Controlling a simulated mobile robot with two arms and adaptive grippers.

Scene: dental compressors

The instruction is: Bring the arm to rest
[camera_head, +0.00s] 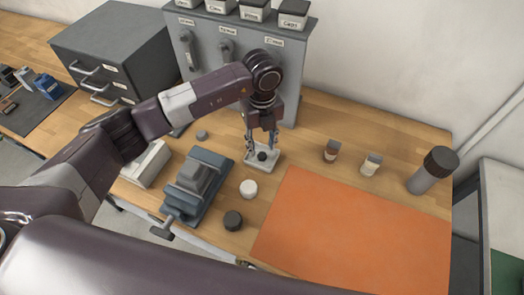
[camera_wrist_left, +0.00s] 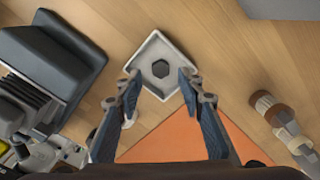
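My left arm comes in from the left in the head view and bends down at the wrist. Its left gripper (camera_head: 262,138) points down over a small white square tray (camera_head: 252,164) holding a dark hexagonal piece (camera_head: 262,156). The tray (camera_wrist_left: 174,52) and the hexagonal piece (camera_wrist_left: 160,68) lie beyond the fingertips there. My right gripper is not in view.
A grey vise (camera_head: 198,185) stands left of the tray. A white disc (camera_head: 248,188) and a dark disc (camera_head: 233,220) lie in front. An orange mat (camera_head: 350,235) covers the right. A grey cabinet (camera_head: 290,70) rises behind.

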